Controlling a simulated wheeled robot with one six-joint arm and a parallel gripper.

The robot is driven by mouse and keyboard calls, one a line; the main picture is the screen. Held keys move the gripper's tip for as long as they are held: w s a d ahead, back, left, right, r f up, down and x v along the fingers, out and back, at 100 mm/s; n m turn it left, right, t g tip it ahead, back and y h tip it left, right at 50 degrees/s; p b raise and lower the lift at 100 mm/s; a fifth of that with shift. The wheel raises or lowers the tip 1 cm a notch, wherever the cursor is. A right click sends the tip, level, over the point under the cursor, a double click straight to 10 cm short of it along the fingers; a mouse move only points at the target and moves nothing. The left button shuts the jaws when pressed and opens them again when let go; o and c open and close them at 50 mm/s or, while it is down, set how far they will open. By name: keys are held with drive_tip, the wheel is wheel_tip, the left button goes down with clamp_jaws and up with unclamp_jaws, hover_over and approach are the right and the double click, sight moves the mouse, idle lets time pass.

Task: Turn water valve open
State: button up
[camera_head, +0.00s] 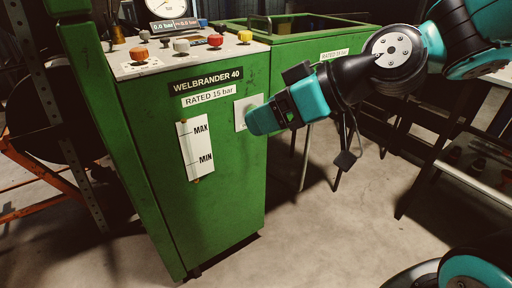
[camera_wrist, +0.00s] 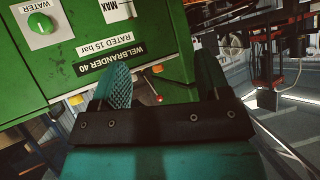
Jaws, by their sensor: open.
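The water valve is a round green knob (camera_wrist: 40,23) on a white plate (camera_wrist: 43,26) marked WATER, at the upper left of the wrist view. A pale mark shows on the knob's face. In the head view the white plate (camera_head: 241,107) is on the green front panel, and my gripper (camera_head: 258,121) is in front of it and hides the knob. In the wrist view my gripper (camera_wrist: 163,88) is open, with a gap between its fingers and nothing held. The knob is outside the fingers, to their upper left.
The green machine (camera_head: 210,215) carries a MAX/MIN level gauge (camera_head: 195,148) left of the plate. Several coloured buttons and a pressure dial (camera_head: 167,7) are on its top. A second green unit (camera_head: 290,55) stands behind. The floor (camera_head: 330,230) right of the machine is clear.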

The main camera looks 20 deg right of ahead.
drive_tip(key=w+d+f+m+t+h+b, duration=0.1)
drive_tip(key=w+d+f+t+b, duration=0.45)
drive_tip(key=f+b, duration=0.35)
drive_tip(key=w+d+f+m+t+h+b, duration=0.15)
drive_tip(key=w+d+f+t+b, duration=0.35)
drive_tip(key=b, duration=0.6)
drive_tip(key=shift+g, duration=0.25)
drive_tip(key=p+x, duration=0.4)
drive_tip(key=x, duration=0.1)
drive_tip(key=p+x, duration=0.5)
drive_tip(key=x, duration=0.1)
drive_tip(key=d+f+p+x, duration=0.1)
drive_tip(key=p+x, duration=0.3)
drive_tip(key=x, duration=0.1)
drive_tip(key=shift+w+f, duration=0.1)
drive_tip(key=shift+w, duration=0.3)
drive_tip(key=c, duration=0.9)
